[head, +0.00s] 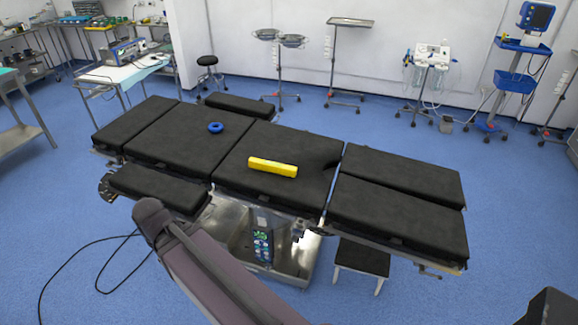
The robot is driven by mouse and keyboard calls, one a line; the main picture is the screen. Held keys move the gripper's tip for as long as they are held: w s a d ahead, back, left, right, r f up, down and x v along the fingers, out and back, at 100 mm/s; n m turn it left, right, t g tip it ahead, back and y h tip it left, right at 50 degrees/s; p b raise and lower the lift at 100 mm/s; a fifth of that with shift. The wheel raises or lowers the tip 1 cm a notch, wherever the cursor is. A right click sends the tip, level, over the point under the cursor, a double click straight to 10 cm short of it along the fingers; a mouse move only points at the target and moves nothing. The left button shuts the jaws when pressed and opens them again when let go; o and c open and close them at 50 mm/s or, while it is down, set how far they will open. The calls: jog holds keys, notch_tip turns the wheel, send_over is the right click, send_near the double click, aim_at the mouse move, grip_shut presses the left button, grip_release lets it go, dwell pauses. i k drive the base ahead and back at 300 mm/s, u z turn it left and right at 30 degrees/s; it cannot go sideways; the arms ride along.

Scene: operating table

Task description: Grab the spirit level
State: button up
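The spirit level (273,168) is a yellow bar lying flat on a black middle pad of the operating table (240,190). It lies roughly crosswise in the picture, its right end slightly lower, and nothing covers it. My arm crosses the bottom of the head view, in front of the table and apart from the spirit level. My gripper cannot be made out in this view.
A blue ring (215,127) lies on the table pad to the left of the spirit level. The right leg pads (400,200) are bare. A small black stool (362,257) stands below the table's front right. Trolleys and stands line the back wall.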

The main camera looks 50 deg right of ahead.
aim_at(265, 165)
jog(key=z, duration=1.25)
jog(key=k, duration=0.95)
jog(key=i, duration=0.7)
